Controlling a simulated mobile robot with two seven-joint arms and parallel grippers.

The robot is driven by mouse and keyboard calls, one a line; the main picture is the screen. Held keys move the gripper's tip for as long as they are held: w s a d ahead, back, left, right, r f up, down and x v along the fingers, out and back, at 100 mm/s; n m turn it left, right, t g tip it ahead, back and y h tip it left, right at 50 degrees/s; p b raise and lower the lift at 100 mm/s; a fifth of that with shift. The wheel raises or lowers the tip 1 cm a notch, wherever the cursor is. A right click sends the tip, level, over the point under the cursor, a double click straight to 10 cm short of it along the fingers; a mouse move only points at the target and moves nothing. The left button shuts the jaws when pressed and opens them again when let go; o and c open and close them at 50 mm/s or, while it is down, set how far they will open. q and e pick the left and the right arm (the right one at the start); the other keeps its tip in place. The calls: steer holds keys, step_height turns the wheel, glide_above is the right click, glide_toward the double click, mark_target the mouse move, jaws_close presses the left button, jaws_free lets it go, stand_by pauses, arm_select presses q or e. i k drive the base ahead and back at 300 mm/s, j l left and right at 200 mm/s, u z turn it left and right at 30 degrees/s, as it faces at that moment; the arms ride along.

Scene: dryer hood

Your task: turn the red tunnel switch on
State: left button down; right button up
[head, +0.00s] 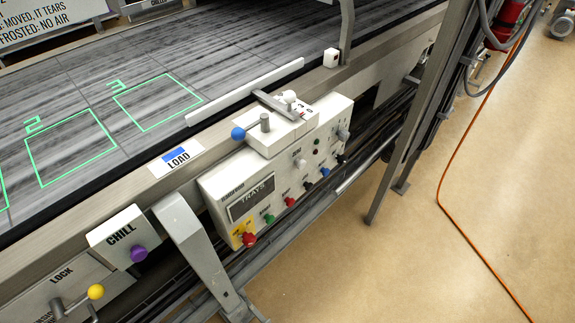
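A white control panel (216,186) is fixed to the side of the conveyor, with a dark "TRAYS" display on its left part. A slanted row of small coloured controls runs along its lower front. One red control (290,202) sits between a green one (270,218) and a black one (307,185). A larger red button (249,240) is at the lower left corner by a yellow label. The small labels are unreadable, so I cannot tell which red control is the tunnel switch or its position. Neither gripper is in view.
A box with a blue ball-ended lever (238,133) sits on top of the panel. A "CHILL" box with a purple knob (139,254) and a yellow ball knob (96,291) are at lower left. A metal post (400,140) stands right of the panel. An orange cable (456,223) crosses the open floor.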

mark_target(249, 240)
steer(key=i+l, duration=0.1)
steer(key=l, duration=0.4)
steer(key=i+l+u, duration=0.2)
steer(key=l, duration=0.3)
steer(key=l+u, duration=0.2)
steer(key=l, duration=0.25)
steer(key=i+l+u, duration=0.2)
steer(key=l, duration=0.35)
steer(key=k+u, duration=0.1)
steer(key=u, duration=0.85)
